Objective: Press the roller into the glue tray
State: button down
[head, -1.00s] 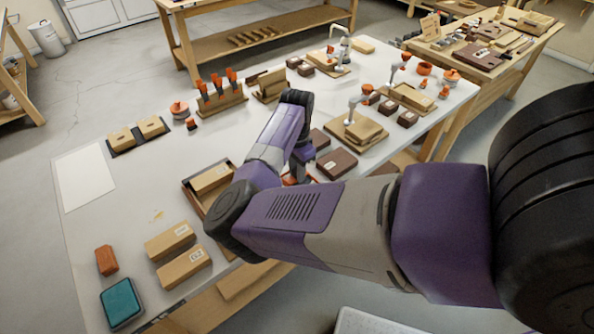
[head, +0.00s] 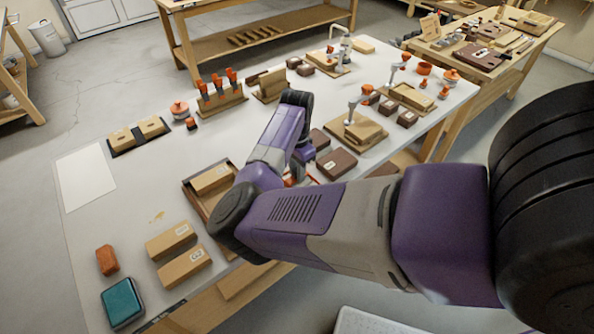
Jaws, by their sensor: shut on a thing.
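My gripper (head: 297,176) is at the end of my purple arm, low over the white bench and mostly hidden behind my forearm. Slim orange-red parts show there, likely the roller (head: 311,179) in its jaws; its roller end is hidden. The jaws are shut. A teal pad in a dark-rimmed tray (head: 122,303), possibly the glue tray, lies at the bench's front left corner, well apart from my gripper. I cannot tell for sure which thing is the glue tray.
An open wooden tray (head: 196,196) with a block stands left of my gripper. Two labelled blocks (head: 184,267) and an orange block (head: 107,260) lie at front left. A dark brown box (head: 337,163) is close on the right. A white sheet (head: 85,178) lies at left.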

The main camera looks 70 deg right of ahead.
dwell(0.3)
jog(key=shift+r+p, duration=3.2)
jog(key=shift+r, duration=0.25)
